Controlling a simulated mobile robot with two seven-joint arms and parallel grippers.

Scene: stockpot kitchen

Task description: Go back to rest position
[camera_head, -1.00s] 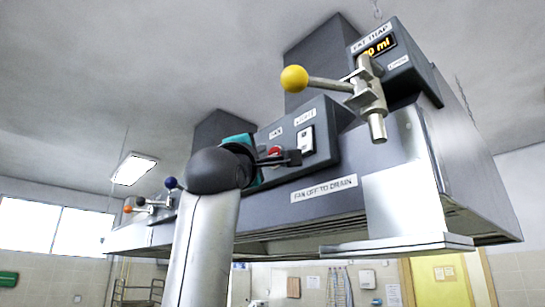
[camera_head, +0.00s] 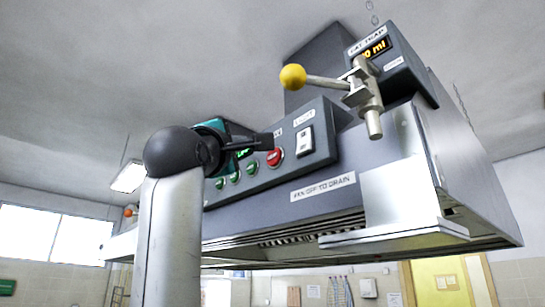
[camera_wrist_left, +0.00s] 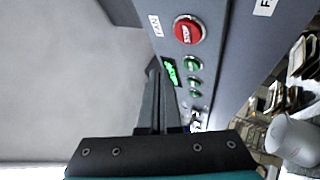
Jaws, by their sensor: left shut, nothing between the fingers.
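My left gripper (camera_head: 266,141) is shut and empty in front of the hood's control panel, left of and a little above the red stop button (camera_head: 275,157). Its shut fingers also show in the left wrist view (camera_wrist_left: 155,72), beside a lit green display (camera_wrist_left: 171,72) and apart from the red button (camera_wrist_left: 189,30). Green buttons (camera_head: 251,168) line up left of the red one. The gripper partly covers the green display in the head view. My right gripper is in neither view.
The grey extractor hood (camera_head: 400,165) fills the right side. A yellow-knobbed lever (camera_head: 292,77) juts out from the fat-trap valve. A white light switch (camera_head: 305,140) is on the panel. A white pot (camera_wrist_left: 292,140) stands below. Open air lies left of my arm.

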